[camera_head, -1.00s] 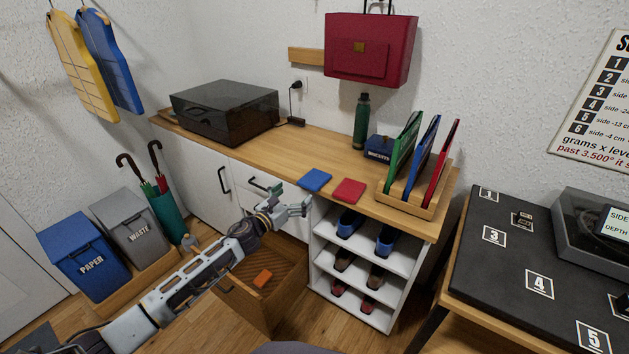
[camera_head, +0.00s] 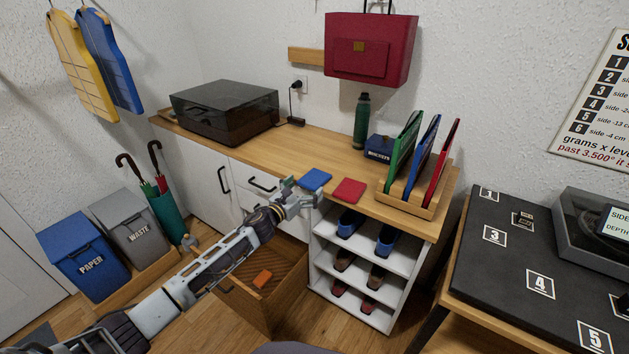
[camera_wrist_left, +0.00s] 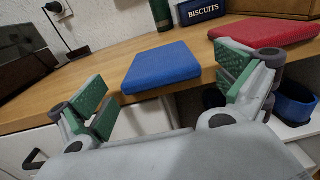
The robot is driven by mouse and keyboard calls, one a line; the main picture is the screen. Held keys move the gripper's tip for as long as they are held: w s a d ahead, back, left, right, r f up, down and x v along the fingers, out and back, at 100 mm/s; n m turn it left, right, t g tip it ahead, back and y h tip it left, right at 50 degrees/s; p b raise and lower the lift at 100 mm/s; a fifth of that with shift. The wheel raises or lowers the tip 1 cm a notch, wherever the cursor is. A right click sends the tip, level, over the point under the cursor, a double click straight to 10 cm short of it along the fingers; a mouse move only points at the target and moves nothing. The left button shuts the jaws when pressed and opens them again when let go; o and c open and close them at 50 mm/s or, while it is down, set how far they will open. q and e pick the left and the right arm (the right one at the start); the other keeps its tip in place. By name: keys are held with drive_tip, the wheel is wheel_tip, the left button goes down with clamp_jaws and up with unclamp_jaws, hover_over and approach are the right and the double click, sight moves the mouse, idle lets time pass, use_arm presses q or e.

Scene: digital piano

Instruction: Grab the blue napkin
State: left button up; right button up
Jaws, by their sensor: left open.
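The blue napkin (camera_head: 314,179) is a flat folded square lying on the front edge of the wooden cabinet top; it also shows in the left wrist view (camera_wrist_left: 161,67), centred ahead between my fingers. My left gripper (camera_head: 303,190) is open and empty, just in front of the napkin at the cabinet's front edge. In the left wrist view its green-padded fingertips (camera_wrist_left: 166,96) stand to either side of the napkin's near edge, and I see no contact. My right gripper is in neither current view.
A red napkin (camera_head: 348,190) lies to the right of the blue one. A file rack (camera_head: 410,203) stands further right. Below is an open drawer (camera_head: 250,299) with an orange item inside, beside a shoe shelf (camera_head: 369,259). The cabinet top (camera_head: 310,145) behind the napkins is mostly clear.

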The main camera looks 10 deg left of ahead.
drive_tip(key=shift+s, duration=0.15)
use_arm(q)
drive_tip(key=c, duration=0.9)
use_arm(e)
drive_tip(key=shift+f, duration=0.1)
use_arm(q)
drive_tip(key=shift+r, duration=0.15)
drive_tip(key=shift+r, duration=0.35)
drive_tip(key=shift+r+p, duration=1.75)
drive_tip(key=shift+r, duration=2.75)
use_arm(e)
drive_tip(key=s+d+f, duration=0.4)
drive_tip(key=f, duration=0.4)
drive_tip(key=shift+f+t, duration=0.15)
drive_tip(key=shift+t, duration=0.15)
